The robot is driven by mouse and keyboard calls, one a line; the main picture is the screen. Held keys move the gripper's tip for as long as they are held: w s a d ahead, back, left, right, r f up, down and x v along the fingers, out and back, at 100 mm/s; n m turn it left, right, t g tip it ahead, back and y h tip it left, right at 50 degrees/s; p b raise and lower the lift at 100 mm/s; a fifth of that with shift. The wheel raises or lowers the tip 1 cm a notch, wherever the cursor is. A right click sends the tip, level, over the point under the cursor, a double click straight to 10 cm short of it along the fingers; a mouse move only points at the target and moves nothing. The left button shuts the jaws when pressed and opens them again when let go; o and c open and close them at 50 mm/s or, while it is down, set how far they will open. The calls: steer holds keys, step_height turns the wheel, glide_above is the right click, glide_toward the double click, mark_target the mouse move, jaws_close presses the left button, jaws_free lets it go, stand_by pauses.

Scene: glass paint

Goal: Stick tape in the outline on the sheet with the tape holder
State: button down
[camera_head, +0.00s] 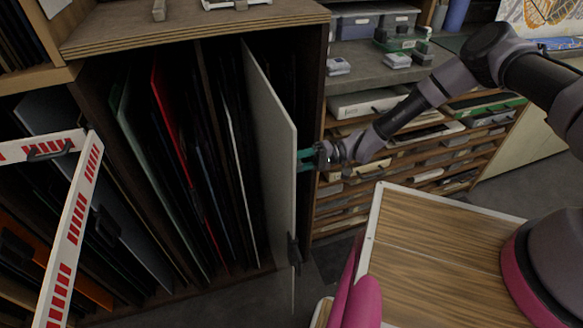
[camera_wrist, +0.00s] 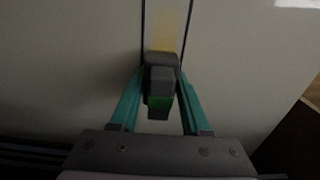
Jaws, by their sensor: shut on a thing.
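The sheet (camera_head: 270,150) is a pale grey panel standing upright and sticking out of a wooden rack. It fills most of the wrist view (camera_wrist: 70,60). My gripper (camera_head: 308,160) is at its right face. In the wrist view, the teal fingers of my gripper (camera_wrist: 158,95) are shut on the tape holder (camera_wrist: 162,75), a dark grey block with a green patch. Two dark lines of the outline (camera_wrist: 143,35) run up the sheet. A yellowish strip of tape (camera_wrist: 165,30) shows between them, just above the holder. Whether the holder touches the sheet is unclear.
Other panels, one red (camera_head: 165,100), stand in the rack left of the sheet. A dark clamp-like piece (camera_head: 293,250) is on the sheet's lower edge. A red-and-white barrier (camera_head: 70,230) is at left, a wood-topped surface (camera_head: 430,245) at lower right, and shelves with drawers (camera_head: 430,150) behind.

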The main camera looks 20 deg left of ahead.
steer(key=s+d, duration=0.6)
steer(key=s, duration=0.2)
steer(key=shift+s+d, duration=0.15)
steer(key=shift+d, duration=0.25)
stand_by(0.8)
steer(key=v, duration=0.6)
stand_by(0.3)
steer(key=shift+v, duration=1.55)
steer(key=shift+r, duration=0.1)
